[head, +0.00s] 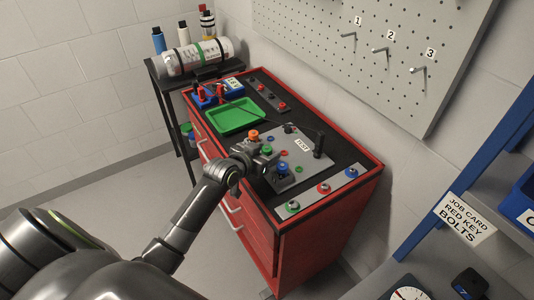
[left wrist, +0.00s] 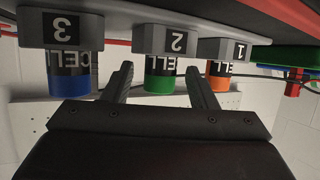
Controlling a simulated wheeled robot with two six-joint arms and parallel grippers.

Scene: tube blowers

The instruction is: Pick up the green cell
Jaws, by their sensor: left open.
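The green cell (head: 266,150) stands on the bench top in a grey holder, between the orange cell (head: 253,135) and the blue cell (head: 282,168). In the left wrist view, which is upside down, the green cell (left wrist: 160,83) is at holder 2, the blue cell (left wrist: 69,86) at holder 3 and the orange cell (left wrist: 219,83) at holder 1. My left gripper (left wrist: 160,70) is open, with one finger to each side of the green cell. I cannot tell how far the fingers reach along it. It also shows in the head view (head: 256,160). My right gripper is not in view.
A green tray (head: 233,117) lies behind the cells on the red cabinet (head: 277,237). A black upright post (head: 319,146) and a grey strip with coloured buttons (head: 322,188) are to the right. A pegboard (head: 385,45) hangs behind.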

